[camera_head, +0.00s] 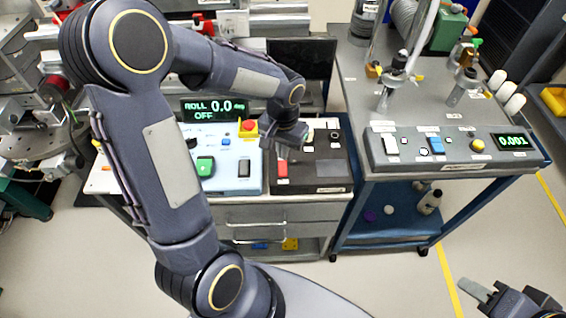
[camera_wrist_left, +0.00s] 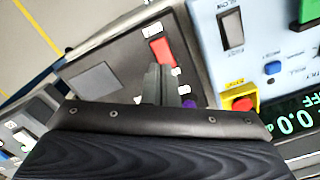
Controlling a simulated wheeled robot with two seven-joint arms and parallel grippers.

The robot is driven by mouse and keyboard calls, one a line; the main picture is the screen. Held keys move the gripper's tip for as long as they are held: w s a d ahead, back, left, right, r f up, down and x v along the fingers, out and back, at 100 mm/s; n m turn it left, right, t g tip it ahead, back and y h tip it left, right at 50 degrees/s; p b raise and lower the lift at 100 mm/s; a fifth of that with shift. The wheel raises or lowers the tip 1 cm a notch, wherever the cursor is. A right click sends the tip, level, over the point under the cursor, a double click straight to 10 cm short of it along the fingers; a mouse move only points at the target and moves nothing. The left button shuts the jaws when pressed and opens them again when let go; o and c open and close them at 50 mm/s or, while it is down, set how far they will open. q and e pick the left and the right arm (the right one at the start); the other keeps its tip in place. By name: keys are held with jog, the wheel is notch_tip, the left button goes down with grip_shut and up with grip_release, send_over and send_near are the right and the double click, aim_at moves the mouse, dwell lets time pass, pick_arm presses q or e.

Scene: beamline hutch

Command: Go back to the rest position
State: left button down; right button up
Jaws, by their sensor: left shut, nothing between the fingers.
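My left gripper (camera_head: 284,152) is shut and empty. It hangs over a dark control box (camera_head: 318,178) just above its red switch (camera_head: 282,170). In the left wrist view the shut fingers (camera_wrist_left: 161,82) point at the same box, close beside the red switch (camera_wrist_left: 162,52); I cannot tell if they touch it. My left arm is raised and bent across the left of the head view. My right gripper (camera_head: 476,291) is low at the bottom right, over the floor and away from the benches; its fingers are too small to read.
A light blue control box (camera_head: 243,185) reads "ROLL 0.0 OFF" and has a red and yellow stop button (camera_head: 248,128). A grey control box (camera_head: 455,150) sits at the front of the blue cart (camera_head: 395,237) on the right. The floor in front is clear.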

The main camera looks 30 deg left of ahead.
pick_arm(q)
jog(key=shift+r, duration=0.1)
dwell(0.4)
jog(key=s+d+r+t+h, duration=0.2)
jog(key=s+r, duration=0.3)
jog(key=s, duration=0.3)
jog(key=s+d+r+n+t+h, duration=0.1)
jog(key=s+d+r+t, duration=0.1)
jog(key=s+r, duration=0.4)
jog(key=s+t, duration=0.1)
jog(key=s, duration=0.2)
jog(key=shift+n+t+h, duration=0.3)
jog(key=shift+h, duration=0.1)
